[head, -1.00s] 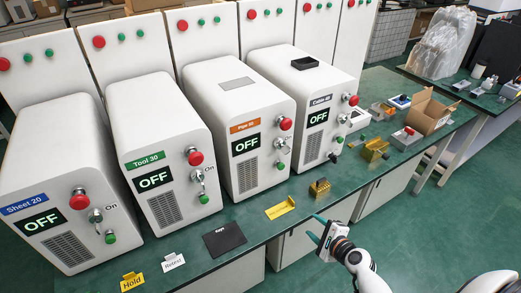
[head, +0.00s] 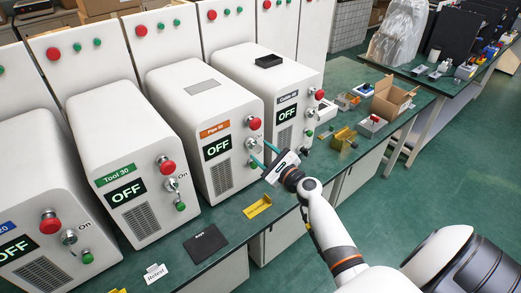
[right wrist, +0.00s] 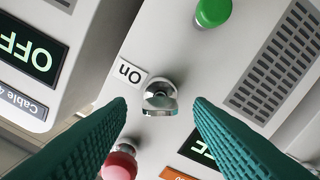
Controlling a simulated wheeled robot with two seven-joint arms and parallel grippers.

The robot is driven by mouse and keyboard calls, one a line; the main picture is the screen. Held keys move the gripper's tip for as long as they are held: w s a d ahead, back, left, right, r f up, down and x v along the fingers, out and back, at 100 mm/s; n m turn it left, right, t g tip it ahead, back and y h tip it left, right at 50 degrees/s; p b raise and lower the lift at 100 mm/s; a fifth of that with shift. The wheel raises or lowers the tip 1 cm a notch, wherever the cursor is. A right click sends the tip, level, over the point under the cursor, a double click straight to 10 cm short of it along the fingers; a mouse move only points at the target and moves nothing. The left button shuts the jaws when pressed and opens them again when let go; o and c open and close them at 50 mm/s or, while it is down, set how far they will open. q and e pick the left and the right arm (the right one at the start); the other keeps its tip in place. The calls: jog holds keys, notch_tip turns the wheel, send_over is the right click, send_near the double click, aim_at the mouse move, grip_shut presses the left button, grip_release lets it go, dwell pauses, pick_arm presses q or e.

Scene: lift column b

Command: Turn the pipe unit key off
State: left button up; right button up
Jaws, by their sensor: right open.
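The pipe unit (head: 205,88) is a white cabinet with an orange label and a display (head: 217,147) reading OFF. Its silver key (right wrist: 160,98) shows in the right wrist view, in the front panel beside an "On" label (right wrist: 131,72). In the head view the key is partly hidden by my right gripper (head: 258,149). That gripper is open, its teal fingers pointing at the panel. In the right wrist view the key lies between and slightly beyond the fingertips, with a gap on both sides. My left gripper is not in view.
The pipe unit's red button (head: 254,123) and green button (right wrist: 213,12) flank the key. The tool unit (head: 130,120) and cable unit (head: 255,72) stand on either side. A yellow sign (head: 257,207) and black mat (head: 205,243) lie on the green bench in front.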

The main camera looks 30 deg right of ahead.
jog(key=shift+w, duration=0.75)
jog(key=c, duration=1)
